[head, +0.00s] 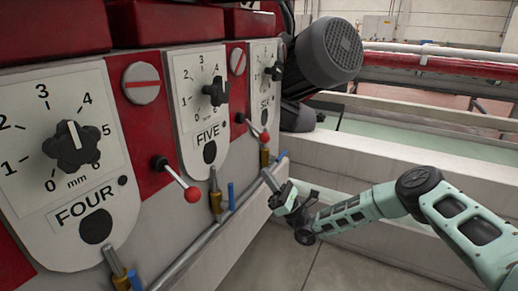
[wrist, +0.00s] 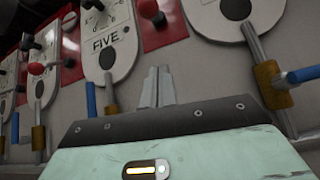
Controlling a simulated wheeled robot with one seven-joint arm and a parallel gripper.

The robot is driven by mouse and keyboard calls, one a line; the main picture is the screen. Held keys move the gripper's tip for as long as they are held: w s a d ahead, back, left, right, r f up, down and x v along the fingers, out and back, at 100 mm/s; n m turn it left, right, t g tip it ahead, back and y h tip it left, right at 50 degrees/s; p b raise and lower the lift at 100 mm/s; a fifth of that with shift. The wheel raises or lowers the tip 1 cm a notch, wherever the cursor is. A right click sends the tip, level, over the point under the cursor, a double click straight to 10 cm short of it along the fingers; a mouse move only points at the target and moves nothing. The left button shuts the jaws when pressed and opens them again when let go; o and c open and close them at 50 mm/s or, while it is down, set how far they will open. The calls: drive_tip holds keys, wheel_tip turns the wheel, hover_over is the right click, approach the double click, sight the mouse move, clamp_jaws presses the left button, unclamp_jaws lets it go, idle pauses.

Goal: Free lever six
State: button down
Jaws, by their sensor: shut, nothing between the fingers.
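The panel marked SIX (head: 265,85) is the farthest of three dial panels in the head view. A short lever with a red ball (head: 264,137) sticks out between panels FIVE and SIX. In the wrist view a red ball (wrist: 148,8) shows at the top edge, between panel FIVE (wrist: 108,50) and the unlabelled panel to its right. I cannot tell for sure which panel each lever belongs to. My gripper (head: 269,177) is shut and empty, below panel SIX and below the red ball. Its fingertips (wrist: 157,72) point up toward the panels, apart from the lever.
Another lever with a red ball (head: 193,194) stands between panels FOUR and FIVE. Brass fittings with blue stubs (head: 216,200) and a grey rail (head: 215,235) run below the panels. A dark motor (head: 330,55) juts out beyond SIX. A pale beam (head: 400,160) lies behind my arm.

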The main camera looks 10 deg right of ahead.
sight(259, 133)
drive_tip(key=p+x, duration=0.1)
drive_tip(key=x, duration=0.9)
drive_tip(key=shift+a+r, duration=0.15)
drive_tip(key=shift+r, duration=0.15)
drive_tip(key=shift+s+d+r+p, duration=0.2)
drive_tip(key=shift+s+d, duration=0.1)
drive_tip(key=shift+d, duration=0.25)
drive_tip(key=shift+s+d+r+p, duration=0.15)
drive_tip(key=shift+s+d, duration=0.15)
drive_tip(key=shift+d, duration=0.3)
drive_tip(key=shift+s+d+r+p, duration=0.1)
drive_tip(key=shift+s+d+p, duration=0.15)
drive_tip(key=shift+d, duration=0.3)
drive_tip(key=shift+r, duration=0.1)
drive_tip(key=shift+s+d+r+h+p, duration=0.1)
drive_tip(key=shift+s+d+h+p, duration=0.15)
drive_tip(key=shift+p, duration=0.5)
